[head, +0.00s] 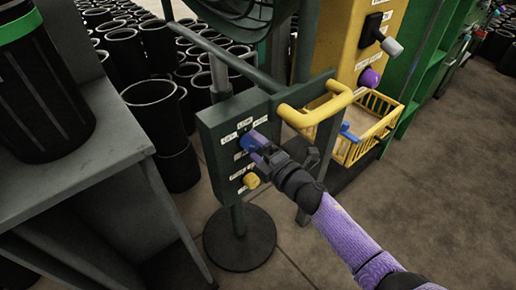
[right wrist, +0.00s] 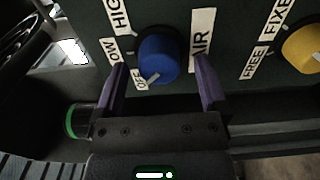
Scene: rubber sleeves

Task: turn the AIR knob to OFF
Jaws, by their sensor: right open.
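The blue AIR knob (head: 250,141) is on the dark green control box (head: 212,135) on a stand. In the right wrist view the knob (right wrist: 157,57) sits beside the AIR label (right wrist: 201,40), with HIGH, LOW and OFF labels around its left side. Its white mark (right wrist: 152,77) is at the lower left, close to the OFF label (right wrist: 140,79). My right gripper (head: 262,151) is at the knob. In the right wrist view its open fingers (right wrist: 162,82) are on either side of the knob; contact is unclear. My left gripper is out of view.
A yellow knob (right wrist: 302,49) with FREE and FIXED labels is on the same box. A yellow handle (head: 316,108) and yellow basket (head: 365,125) are to the right. A grey table (head: 75,165) stands left, with many black sleeves behind. The floor at right is clear.

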